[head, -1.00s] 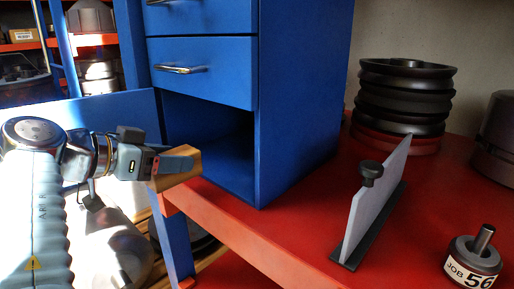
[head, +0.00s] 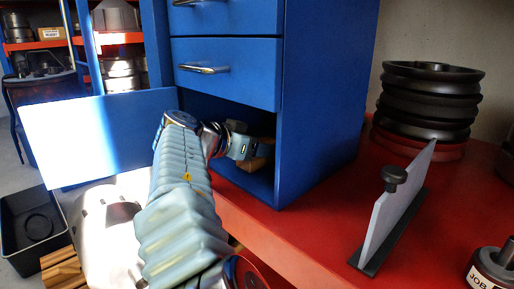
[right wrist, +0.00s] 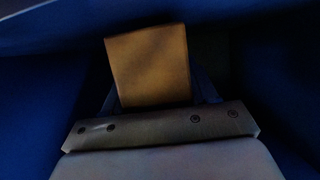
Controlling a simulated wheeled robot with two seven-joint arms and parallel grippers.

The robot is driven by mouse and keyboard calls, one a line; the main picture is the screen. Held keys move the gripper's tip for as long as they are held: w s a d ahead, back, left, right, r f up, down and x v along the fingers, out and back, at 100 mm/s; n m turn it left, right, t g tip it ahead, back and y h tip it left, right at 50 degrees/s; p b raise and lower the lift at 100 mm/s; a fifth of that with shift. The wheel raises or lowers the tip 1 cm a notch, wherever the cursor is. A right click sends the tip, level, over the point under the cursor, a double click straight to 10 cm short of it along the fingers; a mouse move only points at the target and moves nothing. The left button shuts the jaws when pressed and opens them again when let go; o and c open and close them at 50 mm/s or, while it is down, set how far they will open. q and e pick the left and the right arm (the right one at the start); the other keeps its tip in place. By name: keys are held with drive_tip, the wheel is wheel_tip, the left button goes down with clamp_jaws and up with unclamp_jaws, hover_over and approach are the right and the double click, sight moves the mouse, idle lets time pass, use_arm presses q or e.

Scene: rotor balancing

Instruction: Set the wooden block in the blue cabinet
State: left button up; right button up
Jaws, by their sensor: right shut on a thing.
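The blue cabinet (head: 325,110) stands on the red bench, with drawers above an open lower compartment. Its door (head: 95,135) is swung open to the left. My right gripper (head: 254,149) reaches into the lower compartment and is shut on the wooden block (head: 262,156). In the right wrist view the block (right wrist: 150,66) shows tan between the fingers, with dark blue cabinet walls around it. The gripper partly hides the block in the head view. I cannot tell whether the block touches the compartment floor. My left gripper is not in view.
A grey upright plate with a black knob (head: 394,175) stands on the red bench (head: 310,235). Black stacked rings (head: 428,100) sit behind it. A labelled part (head: 495,266) is at the right edge. A black bin (head: 30,225) is on the floor at left.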

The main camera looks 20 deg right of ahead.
drive_tip(key=shift+f, duration=0.25)
drive_tip(key=shift+f, duration=0.15)
drive_tip(key=o, duration=1.1)
drive_tip(key=shift+r, duration=0.45)
drive_tip(key=v, duration=1.2)
drive_tip(key=shift+f, duration=0.2)
